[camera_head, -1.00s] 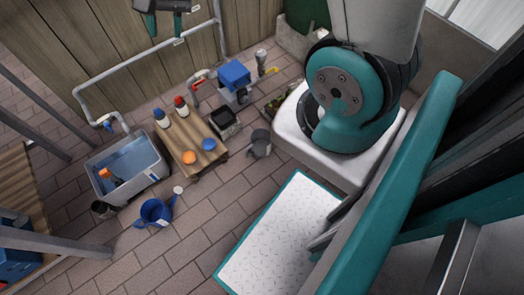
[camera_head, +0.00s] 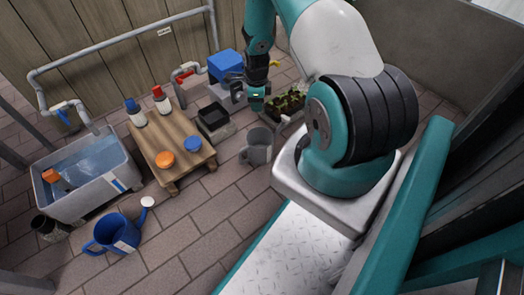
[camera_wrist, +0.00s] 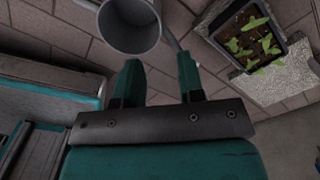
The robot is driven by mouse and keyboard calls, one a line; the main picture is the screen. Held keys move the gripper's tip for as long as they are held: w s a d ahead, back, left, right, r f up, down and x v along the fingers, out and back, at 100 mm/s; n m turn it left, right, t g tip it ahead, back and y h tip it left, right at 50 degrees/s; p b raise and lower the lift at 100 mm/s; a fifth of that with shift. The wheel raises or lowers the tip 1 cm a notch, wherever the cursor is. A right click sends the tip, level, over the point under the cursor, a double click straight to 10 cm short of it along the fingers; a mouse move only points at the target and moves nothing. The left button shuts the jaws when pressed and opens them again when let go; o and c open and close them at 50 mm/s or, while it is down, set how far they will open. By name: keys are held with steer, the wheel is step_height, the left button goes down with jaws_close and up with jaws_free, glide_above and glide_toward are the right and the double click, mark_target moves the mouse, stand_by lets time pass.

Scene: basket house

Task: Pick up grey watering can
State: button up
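The grey watering can (camera_head: 259,150) stands upright on the brick paving, just left of my white base. In the wrist view, the can (camera_wrist: 128,30) shows its round open top at the upper edge, and the upper part of the picture cuts it off. My gripper (camera_wrist: 158,64) is open and empty, with its two teal fingers apart and pointing toward the can. In the head view, my gripper (camera_head: 256,103) hangs above and slightly behind the can, apart from it as far as I can tell.
A planter with seedlings (camera_head: 287,102) stands right of the can; it also shows in the wrist view (camera_wrist: 250,40). A low wooden table (camera_head: 176,144) with bottles and bowls, a water trough (camera_head: 88,178) and a blue watering can (camera_head: 118,232) stand left. Paving in front is clear.

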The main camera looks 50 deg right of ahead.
steer(key=b, duration=0.6)
glide_toward(261, 138)
steer(key=w+f, duration=0.1)
steer(key=f+b, duration=0.3)
steer(key=s+f+b, duration=0.1)
steer(key=f, duration=0.1)
steer(key=shift+f, duration=0.15)
steer(key=shift+c, duration=0.3)
jaws_close()
